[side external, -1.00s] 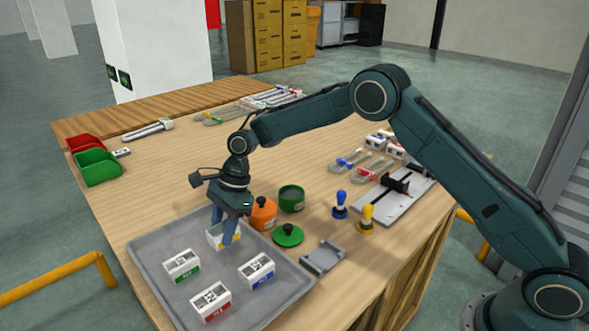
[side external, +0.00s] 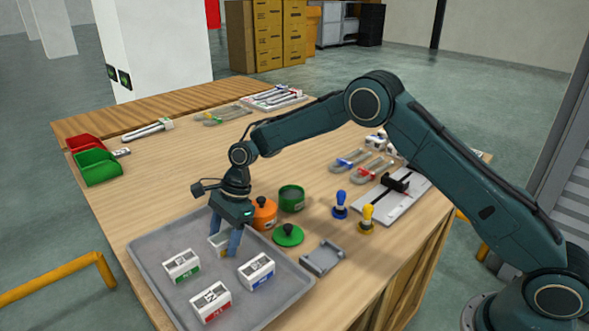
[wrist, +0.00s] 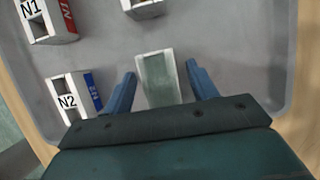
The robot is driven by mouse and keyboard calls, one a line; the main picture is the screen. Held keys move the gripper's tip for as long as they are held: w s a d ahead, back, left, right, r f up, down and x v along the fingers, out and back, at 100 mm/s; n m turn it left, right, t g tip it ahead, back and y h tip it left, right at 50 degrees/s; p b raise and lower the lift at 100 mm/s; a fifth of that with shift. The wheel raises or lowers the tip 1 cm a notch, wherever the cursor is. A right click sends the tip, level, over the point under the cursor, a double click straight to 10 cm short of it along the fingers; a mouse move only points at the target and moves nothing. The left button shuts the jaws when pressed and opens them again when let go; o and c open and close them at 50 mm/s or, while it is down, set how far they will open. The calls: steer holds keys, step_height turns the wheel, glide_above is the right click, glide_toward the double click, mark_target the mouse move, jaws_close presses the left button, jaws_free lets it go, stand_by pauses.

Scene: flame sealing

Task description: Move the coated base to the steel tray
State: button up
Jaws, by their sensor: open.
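The coated base (side external: 219,243), a pale open-topped piece, sits on the upper part of the grey steel tray (side external: 160,244). In the wrist view the base (wrist: 158,78) shows white side walls and a dull grey-green inside. My gripper (side external: 226,241) points down over it. In the wrist view its two blue fingers (wrist: 162,88) stand open, one on each side of the base, with a small gap visible at each side. In the side view the fingers hide part of the base.
White blocks with green (side external: 182,266), blue (side external: 256,271) and red (side external: 210,302) labels stand on the tray. An orange pot (side external: 263,214), a green tin (side external: 291,198), a green lid (side external: 288,235) and a grey fixture (side external: 323,258) stand close to the tray's right.

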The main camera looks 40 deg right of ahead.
steer(key=shift+r, duration=0.1)
steer(key=v, duration=1.2)
steer(key=shift+d+r, duration=0.1)
steer(key=shift+r, duration=0.05)
stand_by(0.5)
steer(key=s+d+r+n+t+h, duration=0.15)
steer(key=s+d+r+n, duration=0.25)
steer(key=s+r, duration=0.4)
steer(key=s+d+r+n+t, duration=0.25)
steer(key=s+r+n, duration=0.25)
steer(key=s+r, duration=0.3)
steer(key=s+d+f+n+h, duration=0.1)
steer(key=s+d+n, duration=0.3)
steer(key=s, duration=0.7)
steer(key=s+d+f+n+t+h, duration=0.1)
steer(key=s+d+n, duration=0.3)
steer(key=s, duration=0.7)
steer(key=shift+d+f+n+t+h, duration=0.3)
steer(key=shift+d+f+n+h, duration=0.15)
steer(key=shift+f, duration=0.3)
